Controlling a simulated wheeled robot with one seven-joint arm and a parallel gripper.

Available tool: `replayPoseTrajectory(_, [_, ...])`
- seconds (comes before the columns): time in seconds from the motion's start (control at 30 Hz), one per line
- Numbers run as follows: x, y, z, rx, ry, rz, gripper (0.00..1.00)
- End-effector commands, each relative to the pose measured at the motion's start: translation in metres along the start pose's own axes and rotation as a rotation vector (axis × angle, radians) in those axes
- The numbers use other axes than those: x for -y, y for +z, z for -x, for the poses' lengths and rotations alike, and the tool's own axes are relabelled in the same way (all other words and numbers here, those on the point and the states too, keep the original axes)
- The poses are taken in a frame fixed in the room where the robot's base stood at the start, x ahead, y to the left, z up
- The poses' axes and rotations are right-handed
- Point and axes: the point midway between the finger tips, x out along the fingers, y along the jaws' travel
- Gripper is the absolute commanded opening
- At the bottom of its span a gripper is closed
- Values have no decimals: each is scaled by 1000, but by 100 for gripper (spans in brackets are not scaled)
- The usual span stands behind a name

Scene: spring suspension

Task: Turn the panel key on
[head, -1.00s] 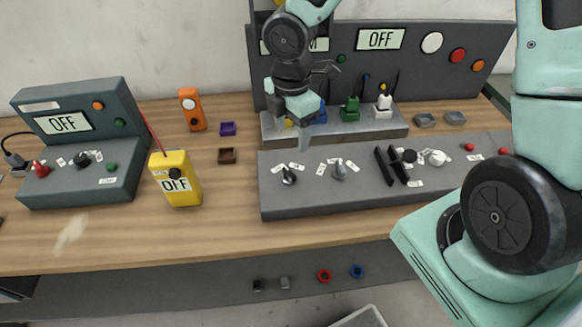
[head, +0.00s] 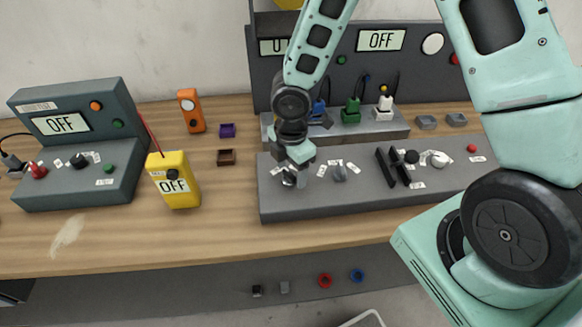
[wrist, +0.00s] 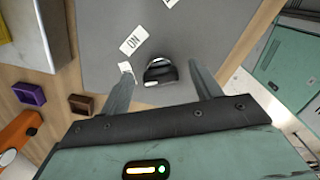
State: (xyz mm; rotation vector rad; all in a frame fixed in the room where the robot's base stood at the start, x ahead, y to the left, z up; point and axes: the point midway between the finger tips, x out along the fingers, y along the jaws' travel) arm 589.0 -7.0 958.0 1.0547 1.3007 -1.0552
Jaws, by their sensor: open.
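A dark round switch with a pale bar across it, which looks like the panel key (wrist: 160,73), sits on the grey sloping panel (head: 340,200). In the wrist view an ON label (wrist: 131,41) lies up and left of it, and a second label (wrist: 125,68) is partly hidden by the left finger. My gripper (head: 296,180) is low over the panel's left switch in the head view. In the wrist view its open fingers (wrist: 161,74) stand on either side of the switch, with a gap to each. In the head view the gripper hides most of the switch.
A second grey knob (head: 340,173) stands to the right, then two black levers (head: 391,166) and a white knob (head: 438,159). Behind is a raised shelf with green (head: 351,110) and white (head: 384,108) plugs. A yellow OFF device (head: 174,180) stands left on the wooden table.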

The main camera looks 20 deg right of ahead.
Motion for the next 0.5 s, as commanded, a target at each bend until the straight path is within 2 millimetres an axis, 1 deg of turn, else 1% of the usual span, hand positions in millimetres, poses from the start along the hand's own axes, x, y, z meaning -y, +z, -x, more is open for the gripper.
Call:
replayPoseTrajectory(0.03, [0, 0, 0, 0, 0, 0, 64])
replayPoseTrajectory(0.07, [0, 0, 0, 0, 0, 0, 55])
replayPoseTrajectory(0.1, [0, 0, 0, 0, 0, 0, 44])
replayPoseTrajectory(0.2, [0, 0, 0, 0, 0, 0, 19])
replayPoseTrajectory(0.5, [0, 0, 0, 0, 0, -23, 19])
